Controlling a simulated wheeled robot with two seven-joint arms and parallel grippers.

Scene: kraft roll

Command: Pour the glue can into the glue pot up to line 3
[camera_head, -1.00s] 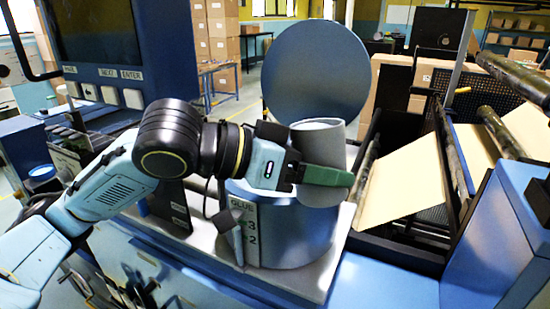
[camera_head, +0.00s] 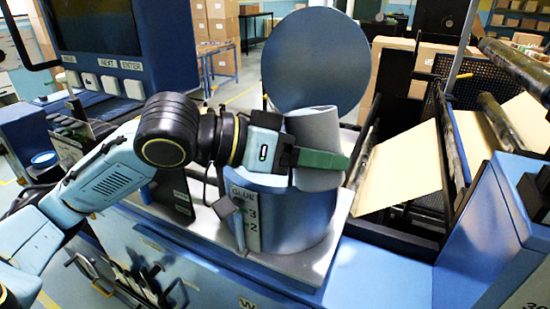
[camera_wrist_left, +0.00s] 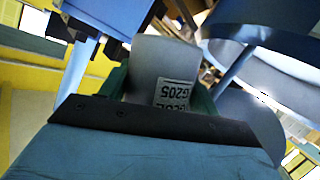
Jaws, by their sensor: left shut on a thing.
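The grey glue can (camera_head: 317,130) is gripped by my left gripper (camera_head: 320,160), whose green fingers close around its side. The can is over the glue pot (camera_head: 300,228) and looks tilted. In the left wrist view the can (camera_wrist_left: 165,62) carries a white label reading G205. The pot is a broad blue-grey drum with a label strip (camera_head: 246,218) reading GLUE, 3 and 2. Its round blue lid (camera_head: 315,60) stands raised behind the can. The pot's mouth and glue level are hidden by my gripper and the can, and no stream of glue shows.
The pot stands on a pale plate (camera_head: 305,272) on the blue machine. A control panel with a screen (camera_head: 95,28) is at the left. Rollers (camera_head: 515,70) and a kraft sheet (camera_head: 402,170) are at the right. Stacked boxes stand in the background.

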